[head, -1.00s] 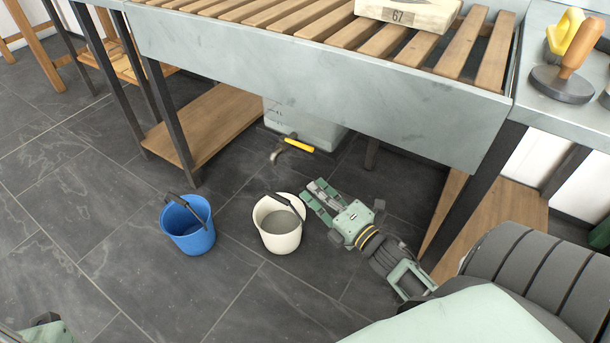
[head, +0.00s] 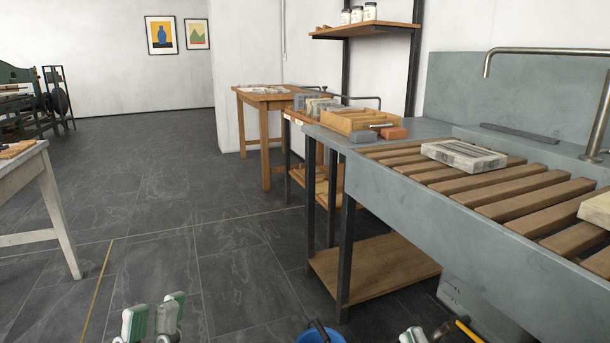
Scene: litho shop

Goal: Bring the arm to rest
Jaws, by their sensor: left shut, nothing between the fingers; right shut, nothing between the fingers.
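My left gripper (head: 153,320) shows at the bottom edge of the head view, left of centre. My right gripper (head: 413,336) just enters at the bottom edge, right of centre. Only its fingertips show; it is shut with nothing held. The rest of both arms is out of frame.
The rim of a blue bucket (head: 320,332) shows between the grippers, and a yellow-handled tool (head: 468,332) lies right of them. The slatted sink (head: 480,240) fills the right. A white table (head: 45,205) stands left. Floor between is clear.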

